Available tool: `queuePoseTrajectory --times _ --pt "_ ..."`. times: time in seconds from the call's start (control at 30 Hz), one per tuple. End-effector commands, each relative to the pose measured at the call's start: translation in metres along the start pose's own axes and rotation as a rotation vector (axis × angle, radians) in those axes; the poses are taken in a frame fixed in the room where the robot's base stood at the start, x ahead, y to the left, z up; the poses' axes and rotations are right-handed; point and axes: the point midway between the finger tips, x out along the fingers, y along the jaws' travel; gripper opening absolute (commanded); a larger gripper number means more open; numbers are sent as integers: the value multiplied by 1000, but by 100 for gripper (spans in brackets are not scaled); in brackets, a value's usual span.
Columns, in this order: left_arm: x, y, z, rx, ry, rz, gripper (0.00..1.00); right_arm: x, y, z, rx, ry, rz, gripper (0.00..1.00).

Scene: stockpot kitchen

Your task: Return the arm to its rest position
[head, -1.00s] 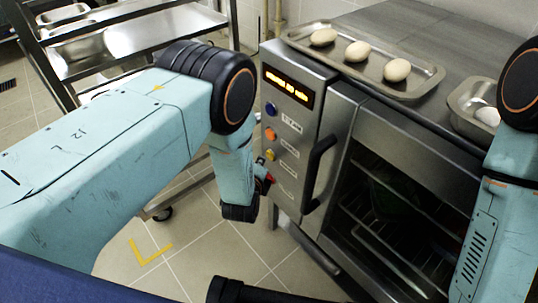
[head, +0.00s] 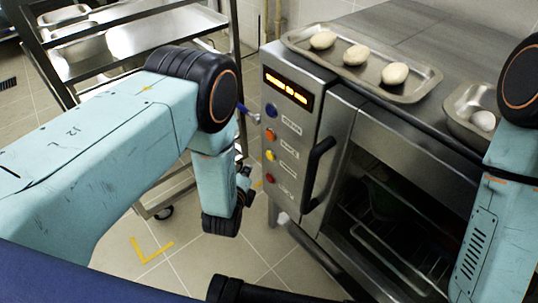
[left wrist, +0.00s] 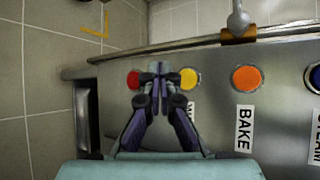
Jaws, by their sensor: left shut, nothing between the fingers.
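My left arm (head: 110,140) reaches in from the left in the head view. Its small dark left gripper (head: 245,182) is shut and empty, a little to the left of the oven's control panel and apart from it. In the left wrist view the closed fingertips (left wrist: 157,68) appear between the red button (left wrist: 133,79) and the yellow button (left wrist: 189,78). My right arm (head: 490,220) stands at the right edge of the head view; its gripper is out of the picture.
The steel oven (head: 345,125) has a lit orange display and a protruding handle (head: 318,172). A tray (head: 430,85) with three pale dough pieces and a second pan (head: 455,110) stand on top. A steel rack (head: 75,65) stands behind my left arm. Tiled floor (head: 175,245) lies below.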

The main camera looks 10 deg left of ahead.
Motion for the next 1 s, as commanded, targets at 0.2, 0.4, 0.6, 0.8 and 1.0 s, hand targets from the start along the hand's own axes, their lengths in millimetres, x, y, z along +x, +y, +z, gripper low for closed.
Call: queuePoseTrajectory --times 0.2,0.4,0.6,0.8,1.0 --pt "0 0 0 0 0 0 0 0 0 0 0 0 0 0" --pt "0 0 0 0 0 0 0 0 0 0 0 0 0 0" --pt "0 0 0 0 0 0 0 0 0 0 0 0 0 0" --pt "0 2 -1 -75 2 7 0 0 0 0 0 0 0 0" --pt "-14 32 -11 -410 28 130 0 0 0 0 0 0 0 0"
